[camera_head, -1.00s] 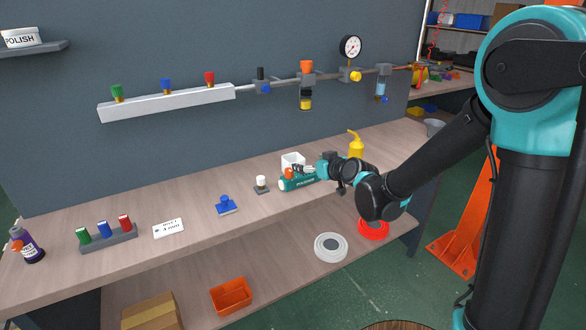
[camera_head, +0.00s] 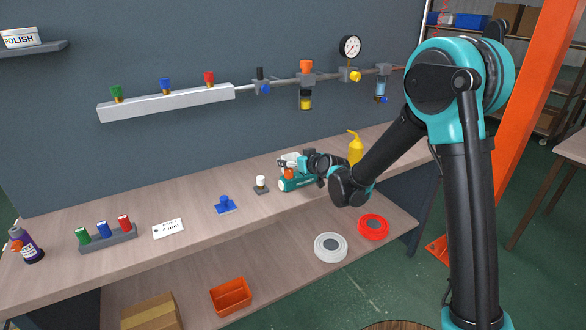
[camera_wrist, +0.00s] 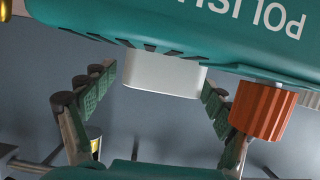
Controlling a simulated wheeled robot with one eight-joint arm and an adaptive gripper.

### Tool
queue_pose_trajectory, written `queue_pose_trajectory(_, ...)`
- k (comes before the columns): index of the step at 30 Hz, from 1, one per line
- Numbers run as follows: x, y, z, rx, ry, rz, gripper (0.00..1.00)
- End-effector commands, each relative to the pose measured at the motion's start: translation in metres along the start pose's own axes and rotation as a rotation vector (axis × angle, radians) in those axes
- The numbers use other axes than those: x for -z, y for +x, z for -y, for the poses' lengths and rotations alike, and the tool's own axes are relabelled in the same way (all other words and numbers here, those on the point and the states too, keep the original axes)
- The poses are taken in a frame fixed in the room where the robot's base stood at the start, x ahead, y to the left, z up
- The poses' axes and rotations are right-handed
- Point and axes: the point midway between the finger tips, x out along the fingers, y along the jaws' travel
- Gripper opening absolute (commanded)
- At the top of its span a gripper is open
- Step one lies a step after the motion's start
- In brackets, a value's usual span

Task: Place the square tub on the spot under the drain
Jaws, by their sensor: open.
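The white square tub (camera_wrist: 165,75) shows in the wrist view between my finger pads, partly behind a teal bottle. In the head view it stands on the bench at the back, mostly hidden by my gripper (camera_head: 290,161). My gripper (camera_wrist: 155,95) is open, with a pad on each side of the tub and no clear contact. A filter bowl (camera_head: 306,100) with dark and yellow contents hangs on the wall pipe above this area; I cannot tell if it is the drain. The spot under it is not clearly visible.
A yellow bottle (camera_head: 355,150) stands to the right. The bench front (camera_head: 130,255) has free room.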

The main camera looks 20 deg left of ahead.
Motion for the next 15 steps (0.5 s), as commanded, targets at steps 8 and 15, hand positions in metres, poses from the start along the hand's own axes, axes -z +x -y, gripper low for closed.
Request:
queue_pose_trajectory(8, -0.0002, 0.0045, 0.0002, 0.0, 0.0, 0.0, 0.86)
queue_pose_trajectory(15, -0.0002, 0.0043, 0.0002, 0.0, 0.0, 0.0, 0.6)
